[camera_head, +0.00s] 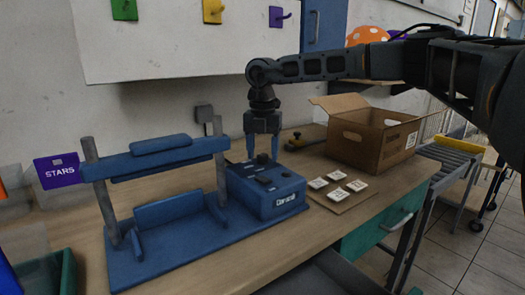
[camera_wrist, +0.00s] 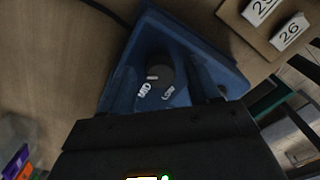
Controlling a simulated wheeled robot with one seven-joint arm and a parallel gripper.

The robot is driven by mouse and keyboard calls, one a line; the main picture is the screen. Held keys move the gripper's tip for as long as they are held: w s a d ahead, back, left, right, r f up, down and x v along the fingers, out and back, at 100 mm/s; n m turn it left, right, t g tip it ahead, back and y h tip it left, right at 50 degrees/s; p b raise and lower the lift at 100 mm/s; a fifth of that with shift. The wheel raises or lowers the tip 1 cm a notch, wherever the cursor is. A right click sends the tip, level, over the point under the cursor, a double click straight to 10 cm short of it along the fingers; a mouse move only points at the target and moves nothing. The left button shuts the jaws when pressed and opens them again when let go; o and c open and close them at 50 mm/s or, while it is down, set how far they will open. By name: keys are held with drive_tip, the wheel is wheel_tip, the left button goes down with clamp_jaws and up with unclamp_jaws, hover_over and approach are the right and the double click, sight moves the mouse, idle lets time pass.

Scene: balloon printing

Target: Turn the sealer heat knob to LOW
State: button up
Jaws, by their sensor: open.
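The blue sealer has a press frame (camera_head: 160,205) on the left and a control box (camera_head: 284,202) on its right. In the wrist view the round dark heat knob (camera_wrist: 161,70) sits on the blue box top. A white mark shows at the knob's lower left edge, on the side of the MID label (camera_wrist: 144,90). The LOW label (camera_wrist: 168,93) lies just right of MID; no other setting label can be read. My gripper (camera_head: 262,158) points down over the box, open. In the wrist view its fingers lie either side of the knob; whether they touch it is unclear.
An open cardboard box (camera_head: 372,137) stands at the back right of the table. Several white numbered tiles lie on a brown card (camera_head: 340,196) right of the sealer. A purple STARS sign (camera_head: 58,171) is at the left.

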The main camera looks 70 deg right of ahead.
drive_tip(key=c, duration=1)
drive_tip(key=shift+c, duration=0.2)
drive_tip(key=shift+n, duration=0.3)
drive_tip(key=n, duration=1.1)
drive_tip(key=shift+w+a+n, duration=0.1)
drive_tip(key=shift+n, duration=0.2)
drive_tip(key=n, duration=0.6)
drive_tip(key=shift+p, duration=0.3)
drive_tip(key=n, duration=0.5)
drive_tip(key=shift+a+n+p, duration=0.1)
drive_tip(key=shift+n+p, duration=0.2)
